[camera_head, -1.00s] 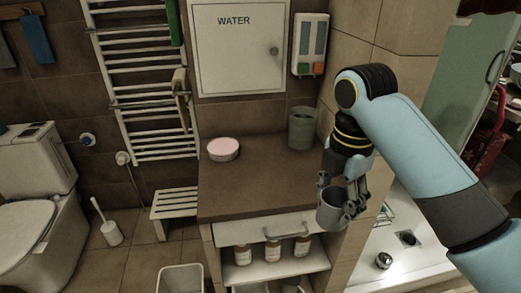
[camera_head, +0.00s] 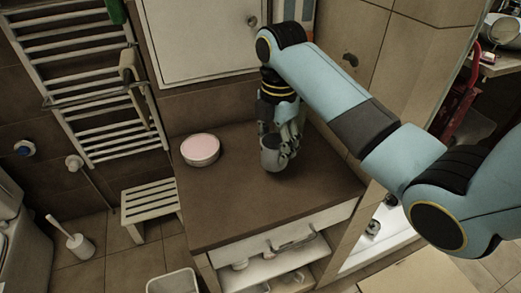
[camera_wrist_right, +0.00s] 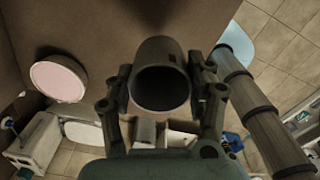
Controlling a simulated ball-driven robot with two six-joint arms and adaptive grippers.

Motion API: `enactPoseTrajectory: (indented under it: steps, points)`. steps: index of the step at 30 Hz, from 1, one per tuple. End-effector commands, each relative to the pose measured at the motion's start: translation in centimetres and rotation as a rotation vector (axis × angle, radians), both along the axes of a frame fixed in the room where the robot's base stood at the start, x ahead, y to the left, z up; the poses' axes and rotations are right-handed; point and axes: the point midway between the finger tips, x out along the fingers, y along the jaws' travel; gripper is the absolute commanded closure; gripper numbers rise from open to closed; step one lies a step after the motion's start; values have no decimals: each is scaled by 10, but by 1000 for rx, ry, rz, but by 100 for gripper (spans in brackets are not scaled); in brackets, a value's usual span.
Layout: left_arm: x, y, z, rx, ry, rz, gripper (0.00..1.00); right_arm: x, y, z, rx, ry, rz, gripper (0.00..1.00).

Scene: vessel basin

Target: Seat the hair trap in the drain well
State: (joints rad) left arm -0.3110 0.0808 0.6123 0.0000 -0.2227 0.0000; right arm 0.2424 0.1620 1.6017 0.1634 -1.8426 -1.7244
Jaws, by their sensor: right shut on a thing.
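My right gripper (camera_head: 277,150) is shut on a grey cup (camera_head: 270,155), over the brown countertop (camera_head: 230,205). I cannot tell whether the cup touches the counter. In the right wrist view the cup (camera_wrist_right: 161,75) sits between the two fingers of the gripper (camera_wrist_right: 163,90), with its dark opening facing the camera. A small silver round piece (camera_head: 372,228), perhaps the hair trap, lies on the white shower tray (camera_head: 352,262) at the right. The dark drain well (camera_head: 391,200) shows just beyond it, partly hidden by my arm. My left gripper is not in view.
A round pink-topped tub (camera_head: 200,150) stands at the counter's left; it also shows in the right wrist view (camera_wrist_right: 58,78). A slatted stool (camera_head: 150,205) and a bin (camera_head: 172,282) stand left. The counter's front is clear.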

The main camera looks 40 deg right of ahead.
Motion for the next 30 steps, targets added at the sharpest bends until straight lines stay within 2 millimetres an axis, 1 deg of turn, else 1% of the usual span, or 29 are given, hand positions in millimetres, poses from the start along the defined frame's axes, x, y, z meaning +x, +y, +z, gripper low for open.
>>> enactPoseTrajectory:
  steps: [1, 3, 6, 9, 13, 15, 18, 21, 25, 30]
  points:
    - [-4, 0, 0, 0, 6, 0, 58, 13, -2, -7, 0, 1, -1, 74]
    - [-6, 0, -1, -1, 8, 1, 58, 28, -4, -16, 1, 0, -1, 74]
    - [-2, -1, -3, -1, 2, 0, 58, 44, -7, -26, 1, 0, 0, 74]
    - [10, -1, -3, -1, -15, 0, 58, 54, -8, -33, 1, 0, 1, 74]
    - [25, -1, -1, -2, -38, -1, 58, 57, -9, -39, 0, 1, 1, 74]
    - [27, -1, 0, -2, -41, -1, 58, 57, -9, -50, 1, 3, 1, 74]
    - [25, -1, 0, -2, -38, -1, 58, 57, -9, -65, 0, 3, 0, 74]
    - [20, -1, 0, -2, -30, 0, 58, 57, -9, -74, 0, 1, 1, 74]
    - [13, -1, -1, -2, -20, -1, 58, 57, -9, -75, -1, -1, 1, 74]
    - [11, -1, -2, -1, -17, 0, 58, 57, -9, -76, -1, -1, 1, 74]
